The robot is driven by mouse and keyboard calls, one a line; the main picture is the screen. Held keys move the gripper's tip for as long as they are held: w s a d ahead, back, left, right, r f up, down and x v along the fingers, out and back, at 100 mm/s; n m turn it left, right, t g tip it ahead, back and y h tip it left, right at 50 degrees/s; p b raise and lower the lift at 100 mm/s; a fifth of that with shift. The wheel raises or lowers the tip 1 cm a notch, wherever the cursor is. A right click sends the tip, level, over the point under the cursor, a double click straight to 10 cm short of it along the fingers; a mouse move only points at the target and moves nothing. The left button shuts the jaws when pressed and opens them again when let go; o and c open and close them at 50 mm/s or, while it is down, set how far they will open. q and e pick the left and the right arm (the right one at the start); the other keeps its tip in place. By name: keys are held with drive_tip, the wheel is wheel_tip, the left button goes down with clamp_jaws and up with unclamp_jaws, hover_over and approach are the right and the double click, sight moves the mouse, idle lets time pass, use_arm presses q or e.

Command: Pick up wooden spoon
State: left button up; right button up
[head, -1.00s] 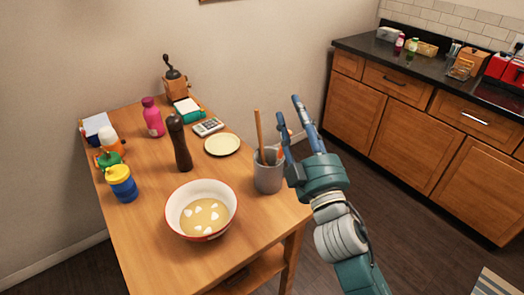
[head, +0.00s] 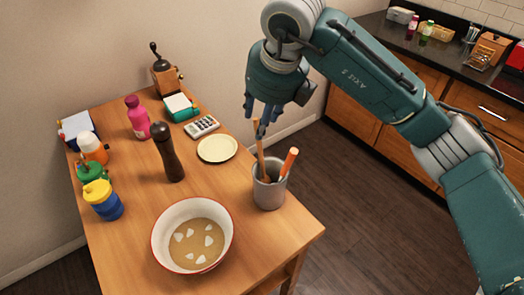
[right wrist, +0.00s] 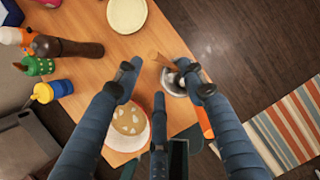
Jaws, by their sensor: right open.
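The wooden spoon (head: 260,157) stands upright in a grey cup (head: 269,192) near the table's right edge, its handle rising above the rim. Its lower end is hidden in the cup. My right gripper (head: 262,114) hangs directly above the cup, fingers pointing down, at the top of the handle. In the right wrist view, the spoon handle (right wrist: 163,61) shows between the spread fingers of the right gripper (right wrist: 165,80), above the cup. The gripper is open; whether a finger touches the handle I cannot tell. My left gripper is not in view.
An orange-handled utensil (head: 289,162) leans out of the same cup, close beside the spoon. A white bowl (head: 158,250) stands in front left, a plate (head: 217,149) and a dark pepper mill (head: 168,152) behind. Floor lies open right of the table.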

drive_tip(key=p, duration=0.5)
hover_over(261, 159)
drive_tip(key=w+a, duration=0.1)
wheel_tip(261, 159, down, 8)
drive_tip(key=shift+f, duration=0.1)
drive_tip(key=shift+w+f, duration=0.1)
drive_tip(key=shift+f, duration=0.1)
drive_tip(key=shift+w+f, duration=0.1)
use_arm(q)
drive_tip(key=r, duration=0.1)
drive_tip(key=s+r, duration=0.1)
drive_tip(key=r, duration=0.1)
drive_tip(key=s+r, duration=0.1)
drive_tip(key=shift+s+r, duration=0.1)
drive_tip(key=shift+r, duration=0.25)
use_arm(e)
clamp_jaws()
